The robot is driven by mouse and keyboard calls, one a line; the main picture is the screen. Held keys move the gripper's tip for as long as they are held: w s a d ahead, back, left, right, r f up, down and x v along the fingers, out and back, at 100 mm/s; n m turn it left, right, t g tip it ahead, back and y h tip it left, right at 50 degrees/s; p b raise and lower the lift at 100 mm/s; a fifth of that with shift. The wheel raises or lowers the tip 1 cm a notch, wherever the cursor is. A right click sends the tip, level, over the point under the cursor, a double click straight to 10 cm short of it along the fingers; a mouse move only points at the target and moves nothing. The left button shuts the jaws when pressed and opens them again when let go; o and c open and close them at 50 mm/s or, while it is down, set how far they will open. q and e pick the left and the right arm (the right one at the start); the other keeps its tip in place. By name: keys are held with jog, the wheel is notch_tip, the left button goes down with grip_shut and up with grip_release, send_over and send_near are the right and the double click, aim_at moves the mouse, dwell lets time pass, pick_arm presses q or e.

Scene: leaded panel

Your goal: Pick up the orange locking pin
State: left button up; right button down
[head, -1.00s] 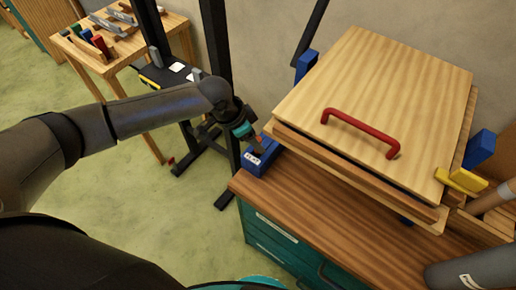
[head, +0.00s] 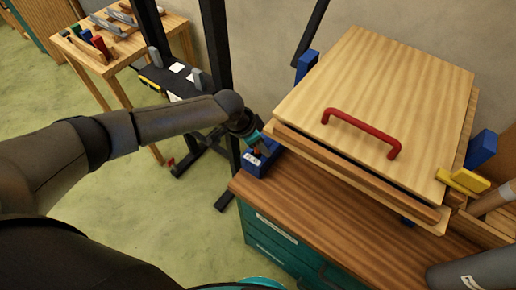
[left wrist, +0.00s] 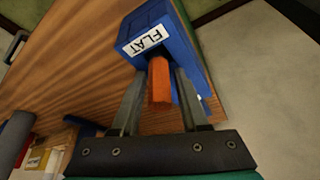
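The orange locking pin (left wrist: 160,82) stands out of a blue block (left wrist: 172,30) labelled FLAT. In the head view the pin is mostly hidden by my gripper, and the blue block (head: 254,165) sits at the left corner of the wooden bench top. My left gripper (left wrist: 161,78) is at the block with its two fingers on either side of the pin. The fingers look spread, with narrow gaps to the pin. In the head view the left gripper (head: 257,143) is just above the block. My right gripper is not in view.
A wooden panel (head: 385,90) with a red handle (head: 360,130) lies on the bench right of the block. Blue and yellow clamps (head: 462,180) stand at its right edge. A dark upright post (head: 219,75) is close behind my left forearm.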

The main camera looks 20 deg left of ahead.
pick_arm(q)
grip_shut()
jog(key=shift+r, duration=0.1)
dwell(0.5)
